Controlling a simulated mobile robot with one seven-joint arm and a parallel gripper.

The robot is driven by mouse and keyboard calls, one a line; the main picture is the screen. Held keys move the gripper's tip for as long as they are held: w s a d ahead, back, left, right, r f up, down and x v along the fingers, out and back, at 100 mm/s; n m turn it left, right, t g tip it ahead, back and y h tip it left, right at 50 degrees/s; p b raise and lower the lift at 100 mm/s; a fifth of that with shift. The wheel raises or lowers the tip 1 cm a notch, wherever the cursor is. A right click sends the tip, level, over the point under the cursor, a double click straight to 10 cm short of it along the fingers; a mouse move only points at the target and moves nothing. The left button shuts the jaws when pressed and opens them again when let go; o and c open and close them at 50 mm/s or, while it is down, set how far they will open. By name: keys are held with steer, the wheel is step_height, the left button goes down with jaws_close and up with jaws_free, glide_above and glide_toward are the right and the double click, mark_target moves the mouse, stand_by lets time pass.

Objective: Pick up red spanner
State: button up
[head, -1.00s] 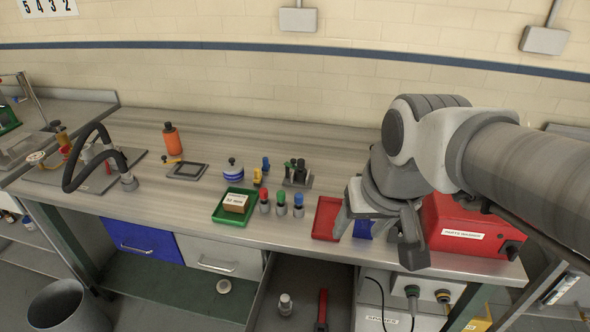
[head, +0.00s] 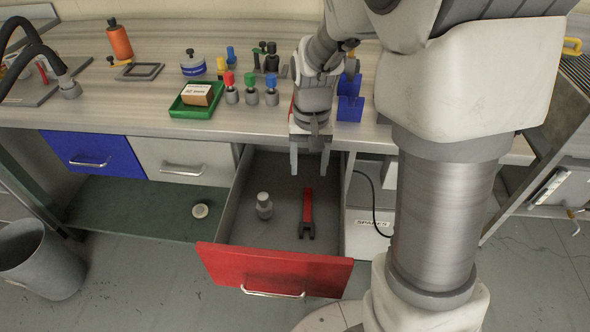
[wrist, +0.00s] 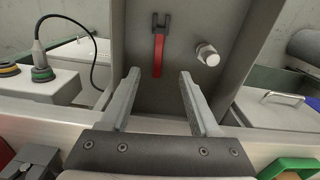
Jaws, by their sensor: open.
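The red spanner (head: 307,210) lies in the open drawer (head: 275,215) with the red front, its dark open jaw end toward the drawer front. My gripper (head: 309,172) is open and empty, pointing down above the back part of the drawer, near the spanner's far end. In the wrist view the two fingers (wrist: 159,75) are spread apart and do not touch the spanner.
The worktop above holds a green tray (head: 190,111) and several coloured-top pegs. A blue block (head: 350,108) stands right of my gripper. A black cable (head: 372,195) hangs right of the drawer.

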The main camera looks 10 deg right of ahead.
mark_target(307, 214)
step_height(307, 214, down, 17)
steer(key=b, duration=0.6)
steer(key=shift+s+d+f, duration=0.1)
steer(key=shift+f, duration=0.1)
steer(key=shift+r, duration=0.1)
jaws_close()
